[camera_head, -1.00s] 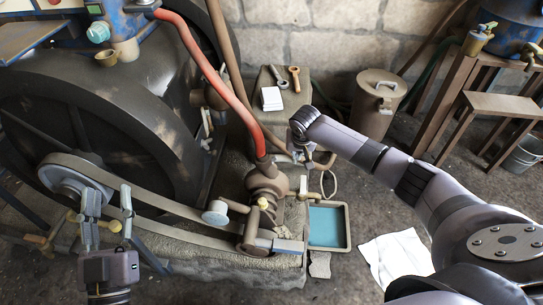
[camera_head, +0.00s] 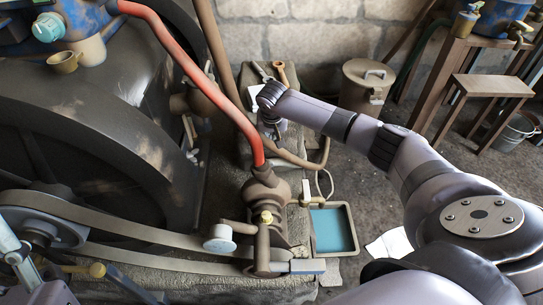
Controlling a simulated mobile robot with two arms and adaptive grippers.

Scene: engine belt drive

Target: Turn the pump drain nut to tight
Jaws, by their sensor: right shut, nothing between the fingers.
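The pump (camera_head: 264,192) is a brown, rusty body with a red hose running into its top. A small yellow fitting (camera_head: 266,217) sits on its front, and a brass fitting (camera_head: 313,201) juts out on its right, above the tray. I cannot tell for sure which part is the drain nut. My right gripper (camera_head: 272,129) is shut and empty, behind the pump above the stone block, partly hidden by its own wrist. It does not appear to touch the pump. My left gripper (camera_head: 14,250) is cut off at the lower left edge, by the belt wheel.
A tray with blue-green liquid (camera_head: 349,220) stands right of the pump. A belt (camera_head: 150,257) runs from the wheel towards the pump. Tools (camera_head: 281,72) lie on the block behind. A lidded can (camera_head: 367,88) and a wooden stand (camera_head: 488,86) stand at the back right.

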